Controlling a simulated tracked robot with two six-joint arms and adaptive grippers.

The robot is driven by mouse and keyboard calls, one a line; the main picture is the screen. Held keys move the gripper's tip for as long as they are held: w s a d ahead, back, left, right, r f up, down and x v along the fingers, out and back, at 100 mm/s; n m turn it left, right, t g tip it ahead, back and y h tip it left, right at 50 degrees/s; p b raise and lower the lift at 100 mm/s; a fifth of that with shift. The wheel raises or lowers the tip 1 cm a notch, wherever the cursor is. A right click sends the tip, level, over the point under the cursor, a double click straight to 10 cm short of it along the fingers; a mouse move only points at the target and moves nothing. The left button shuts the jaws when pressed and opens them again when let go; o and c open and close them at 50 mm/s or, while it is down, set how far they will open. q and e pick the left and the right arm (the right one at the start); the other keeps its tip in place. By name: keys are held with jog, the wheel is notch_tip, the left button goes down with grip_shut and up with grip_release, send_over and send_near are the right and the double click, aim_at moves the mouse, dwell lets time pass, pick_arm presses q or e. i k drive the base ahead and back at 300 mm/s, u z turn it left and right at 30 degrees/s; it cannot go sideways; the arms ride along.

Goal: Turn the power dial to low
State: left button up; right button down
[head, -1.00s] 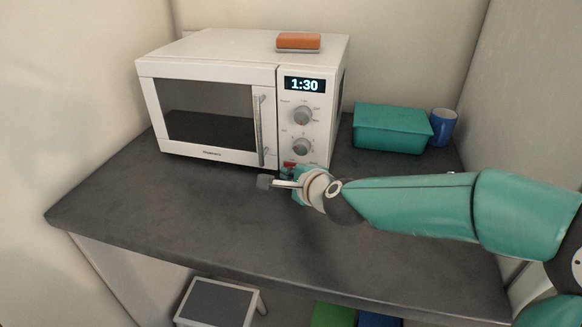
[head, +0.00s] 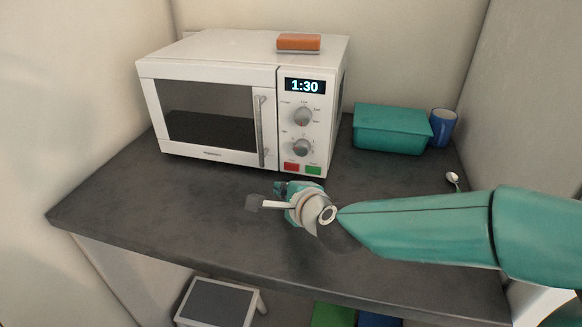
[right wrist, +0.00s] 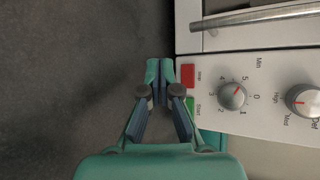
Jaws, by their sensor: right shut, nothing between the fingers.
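The power dial (head: 302,116) is the upper round knob on the white microwave's (head: 208,68) control panel. In the right wrist view the power dial (right wrist: 303,100) is cut by the right edge, with "High" and "Med" beside it and a red mark on its left side. The lower numbered dial (head: 302,147) also shows in the wrist view (right wrist: 233,95). My right gripper (head: 282,188) is shut and empty, over the counter in front of the panel and apart from both dials. Its fingertips (right wrist: 160,72) meet in the wrist view. My left gripper is not in view.
A red button (head: 291,167) and a green button (head: 313,170) sit below the dials. An orange sponge-like block (head: 298,41) lies on the microwave. A teal box (head: 390,130), blue cup (head: 443,127) and spoon (head: 453,179) are at right. The counter's left front is clear.

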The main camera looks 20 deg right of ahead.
aim_at(303, 115)
jog(key=k, duration=1)
